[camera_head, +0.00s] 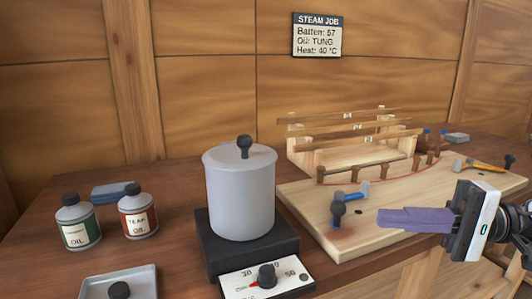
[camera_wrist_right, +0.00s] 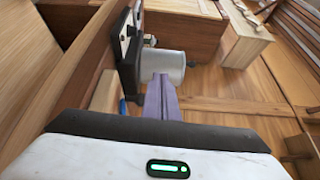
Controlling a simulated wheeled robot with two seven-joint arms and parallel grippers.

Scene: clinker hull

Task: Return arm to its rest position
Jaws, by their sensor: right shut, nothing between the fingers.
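My right gripper (camera_head: 380,216) is on the right in the head view, with its purple fingers pressed together and pointing left. It is empty and appears above the front of the pale wooden board (camera_head: 350,247). Its shut fingers also show in the wrist view (camera_wrist_right: 162,80), with a grey cylinder (camera_wrist_right: 170,64) beyond them. My left gripper is not in view.
A grey lidded pot (camera_head: 240,195) stands on a black heater (camera_head: 245,250) with a dial panel. Bottles of oil (camera_head: 138,215) stand at left. A sign (camera_head: 317,35) hangs behind.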

